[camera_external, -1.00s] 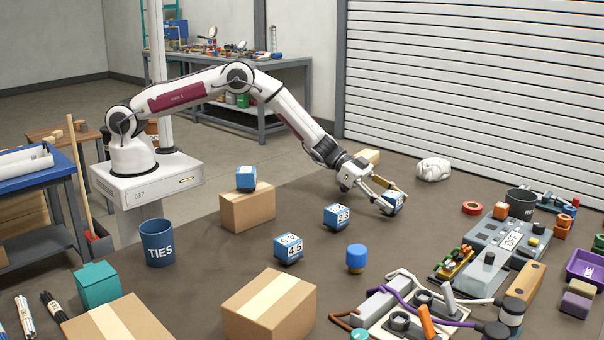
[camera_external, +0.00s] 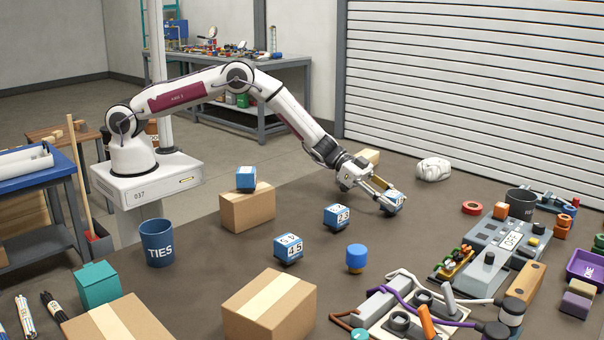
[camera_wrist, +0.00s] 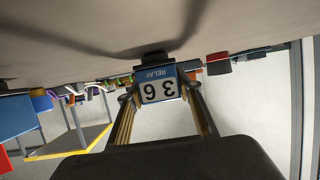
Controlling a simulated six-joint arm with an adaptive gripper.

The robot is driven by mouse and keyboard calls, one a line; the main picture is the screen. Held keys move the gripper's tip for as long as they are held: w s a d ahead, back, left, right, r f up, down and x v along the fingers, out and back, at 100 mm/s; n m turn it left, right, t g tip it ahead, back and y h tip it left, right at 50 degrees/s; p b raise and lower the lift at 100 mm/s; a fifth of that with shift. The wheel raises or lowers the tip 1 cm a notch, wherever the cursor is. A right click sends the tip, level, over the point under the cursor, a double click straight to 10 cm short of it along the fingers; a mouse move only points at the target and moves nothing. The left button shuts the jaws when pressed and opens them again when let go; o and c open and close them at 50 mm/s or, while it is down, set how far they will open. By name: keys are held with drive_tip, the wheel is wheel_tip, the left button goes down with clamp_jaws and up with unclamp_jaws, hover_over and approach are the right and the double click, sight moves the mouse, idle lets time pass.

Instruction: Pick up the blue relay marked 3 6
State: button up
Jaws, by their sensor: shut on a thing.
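The blue relay (camera_wrist: 160,86) shows its white "3 6" label and the word RELAY, upside down, in the wrist view. It also shows at the end of my arm in the external view (camera_external: 395,201), on or just above the brown table; I cannot tell which. My gripper (camera_wrist: 161,95) is shut on it, with one finger on each side. In the external view my gripper (camera_external: 389,202) reaches down at a slant to the relay.
Other blue relays stand to the left: one marked 2 3 (camera_external: 337,217), one marked 4 5 (camera_external: 288,249), and one on a cardboard box (camera_external: 246,178). A blue cylinder (camera_external: 356,258) stands in front. The grey OFF panel (camera_external: 505,242) lies to the right. Table around the relay is clear.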

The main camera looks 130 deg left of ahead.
sight(392, 193)
drive_tip(key=shift+r, duration=5)
